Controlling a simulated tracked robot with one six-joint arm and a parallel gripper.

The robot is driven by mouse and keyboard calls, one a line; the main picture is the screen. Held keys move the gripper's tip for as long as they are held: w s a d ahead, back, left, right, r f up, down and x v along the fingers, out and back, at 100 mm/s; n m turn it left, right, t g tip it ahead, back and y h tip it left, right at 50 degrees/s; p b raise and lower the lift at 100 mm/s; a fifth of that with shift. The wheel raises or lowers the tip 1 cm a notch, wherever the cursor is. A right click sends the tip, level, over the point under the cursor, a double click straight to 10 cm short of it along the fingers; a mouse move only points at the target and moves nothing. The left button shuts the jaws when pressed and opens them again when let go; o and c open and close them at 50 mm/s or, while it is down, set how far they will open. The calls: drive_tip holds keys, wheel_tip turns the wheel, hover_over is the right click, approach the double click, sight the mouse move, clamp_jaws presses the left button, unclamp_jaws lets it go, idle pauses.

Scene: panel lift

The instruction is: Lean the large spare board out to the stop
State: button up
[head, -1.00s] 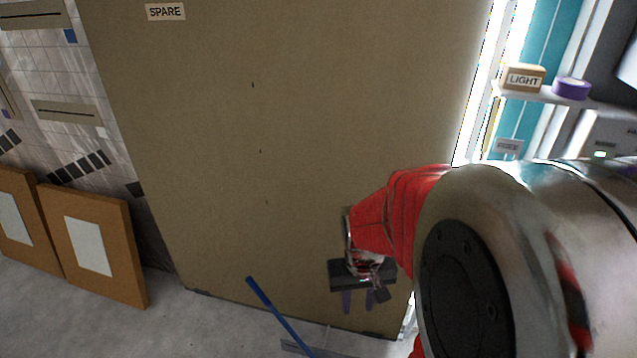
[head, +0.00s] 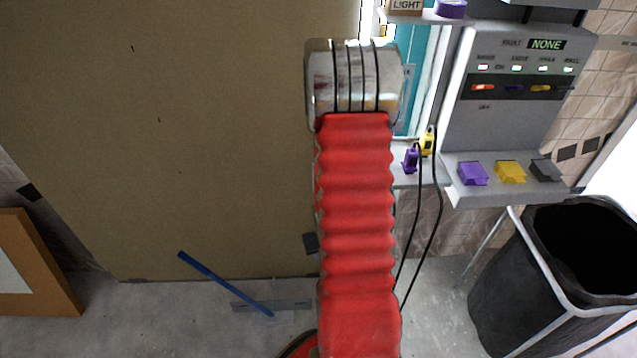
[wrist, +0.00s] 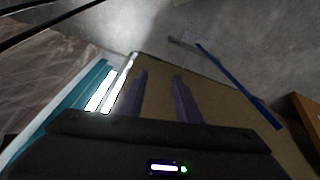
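The large spare board (head: 180,150) is a tall olive-brown sheet filling the left half of the head view. Its lower edge is at the floor and its top is out of frame. In the wrist view the board (wrist: 225,100) lies beyond my fingers, its edge beside the bright strip. My gripper (wrist: 160,77) has two purple fingers apart with nothing between them. Whether they touch the board cannot be told. In the head view my red-sleeved arm hides most of the gripper. No stop can be made out.
A blue-handled floor tool (head: 225,283) lies before the board. A framed panel (head: 35,265) stands at left. At right are a console (head: 520,100) with coloured buttons, hanging black cables (head: 432,230) and a black bin (head: 505,290). Bare floor shows between cables and bin.

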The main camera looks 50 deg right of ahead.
drive_tip(key=d+f+t+h, duration=0.2)
drive_tip(key=d+f+t, duration=0.3)
drive_tip(key=f, duration=0.5)
drive_tip(key=w+d+r+t+h, duration=0.2)
drive_tip(key=w+r+t+h, duration=0.1)
drive_tip(key=r, duration=0.4)
drive_tip(key=w+d+r+t+h, duration=0.2)
drive_tip(key=w+r+t, duration=0.2)
drive_tip(key=r, duration=0.3)
drive_tip(key=shift+w+d+r+t+h, duration=0.15)
drive_tip(key=shift+d+r+t+h, duration=0.1)
drive_tip(key=shift+d+t+h, duration=0.2)
drive_tip(key=shift+w, duration=0.1)
drive_tip(key=x, duration=1.3)
drive_tip(key=shift+w+d, duration=0.1)
drive_tip(key=shift+w, duration=0.25)
drive_tip(key=shift+c, duration=0.7)
clamp_jaws()
